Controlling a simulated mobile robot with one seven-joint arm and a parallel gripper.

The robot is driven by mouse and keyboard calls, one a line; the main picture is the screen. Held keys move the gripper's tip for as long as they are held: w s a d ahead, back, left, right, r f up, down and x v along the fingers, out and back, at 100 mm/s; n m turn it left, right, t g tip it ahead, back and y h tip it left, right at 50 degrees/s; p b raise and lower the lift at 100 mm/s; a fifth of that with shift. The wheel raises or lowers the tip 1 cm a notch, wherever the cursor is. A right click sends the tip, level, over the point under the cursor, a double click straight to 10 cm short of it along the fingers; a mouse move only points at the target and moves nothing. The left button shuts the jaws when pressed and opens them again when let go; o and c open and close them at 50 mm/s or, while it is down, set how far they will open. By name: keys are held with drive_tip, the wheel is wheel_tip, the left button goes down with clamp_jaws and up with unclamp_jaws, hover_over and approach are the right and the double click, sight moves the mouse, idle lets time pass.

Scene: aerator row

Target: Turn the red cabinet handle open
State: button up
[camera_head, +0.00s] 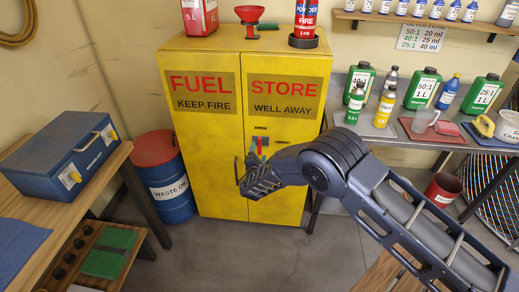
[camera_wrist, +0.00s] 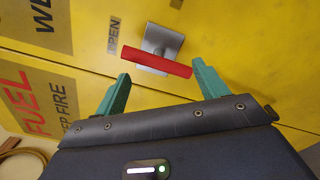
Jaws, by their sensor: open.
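The yellow fuel store cabinet (camera_head: 205,150) stands against the back wall with both doors closed. The red handle (camera_wrist: 156,62) sits on a grey metal mount on the door, with a label reading OPEN beside it; it looks like a bar set slightly aslant in the wrist view. My gripper (camera_wrist: 162,85) has its two green fingers apart, one on each side of the handle's near edge, and nothing is between them. The fingertips look just short of the handle; I cannot tell the depth gap. In the head view my gripper (camera_head: 250,170) is in front of the right door, and the handle is partly hidden there.
A blue waste oil drum (camera_head: 165,180) stands left of the cabinet. A blue case (camera_head: 65,155) lies on the left bench. A metal table with green bottles (camera_head: 423,88) is on the right. A red bucket (camera_head: 442,188) is under it. Floor before the cabinet is clear.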

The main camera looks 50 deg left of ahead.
drive_tip(key=shift+v, duration=2.8)
drive_tip(key=shift+w, duration=0.1)
